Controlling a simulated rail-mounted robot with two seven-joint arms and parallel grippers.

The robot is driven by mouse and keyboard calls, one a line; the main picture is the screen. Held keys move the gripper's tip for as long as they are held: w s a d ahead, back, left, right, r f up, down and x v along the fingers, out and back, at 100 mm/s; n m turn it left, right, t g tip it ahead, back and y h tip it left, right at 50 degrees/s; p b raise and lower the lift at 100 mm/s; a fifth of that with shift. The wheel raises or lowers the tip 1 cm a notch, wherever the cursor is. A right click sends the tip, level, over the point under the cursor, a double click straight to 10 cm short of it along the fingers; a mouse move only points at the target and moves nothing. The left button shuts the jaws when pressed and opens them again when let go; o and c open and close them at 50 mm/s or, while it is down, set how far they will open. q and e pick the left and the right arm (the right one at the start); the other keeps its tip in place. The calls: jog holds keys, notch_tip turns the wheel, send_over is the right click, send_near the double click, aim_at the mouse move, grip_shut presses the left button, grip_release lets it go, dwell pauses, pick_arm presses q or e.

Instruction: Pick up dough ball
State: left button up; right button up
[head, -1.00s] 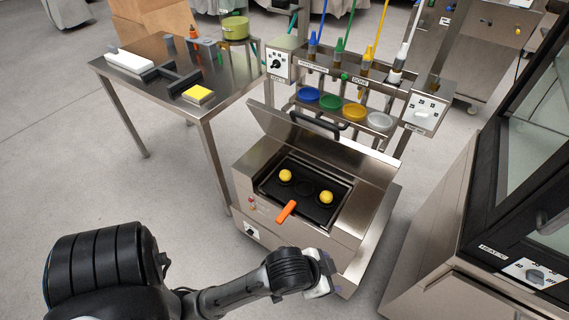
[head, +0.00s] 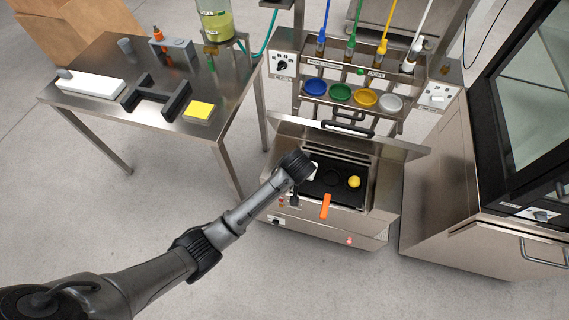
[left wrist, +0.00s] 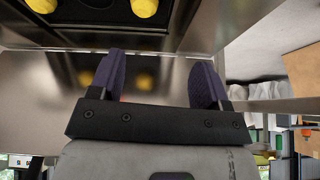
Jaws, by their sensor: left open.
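Two yellow dough balls lie in the dark tray of the steel dough machine. In the head view one dough ball (head: 353,181) shows at the tray's right side; the other is hidden behind my left arm's end. In the left wrist view both show at the top edge, one left (left wrist: 41,4) and one nearer the middle (left wrist: 145,6). My left gripper (left wrist: 160,58) is open and empty, its two purple fingers apart and short of the balls in that view. In the head view its fingers are mostly hidden by the wrist. My right gripper is not in view.
The machine's raised lid (head: 375,137) stands behind the tray, and an orange handle (head: 325,206) sticks out in front. A steel table (head: 110,65) stands at the left. Colored bowls (head: 340,92) hang behind the machine. A glass-doored cabinet (head: 500,150) is at the right.

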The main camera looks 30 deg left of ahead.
pick_arm(q)
jog(key=shift+n, duration=0.5)
jog(key=w+f+b, duration=0.1)
jog(key=f, duration=0.1)
jog(key=w+d+f+b, duration=0.1)
jog(key=w+f+b, duration=0.2)
jog(key=f, duration=0.2)
jog(key=shift+w+d, duration=0.2)
jog(key=shift+w+d+f+b, duration=0.1)
jog(key=shift+f+b, duration=0.1)
jog(key=shift+b, duration=0.15)
jog(key=shift+w+f, duration=0.1)
jog(key=shift+f, duration=0.1)
jog(key=b+x, duration=0.3)
jog(key=x, duration=0.1)
jog(key=shift+b, duration=0.4)
jog(key=shift+w+f+b, duration=0.25)
jog(key=shift+f+b, duration=0.05)
jog(key=shift+f, duration=0.05)
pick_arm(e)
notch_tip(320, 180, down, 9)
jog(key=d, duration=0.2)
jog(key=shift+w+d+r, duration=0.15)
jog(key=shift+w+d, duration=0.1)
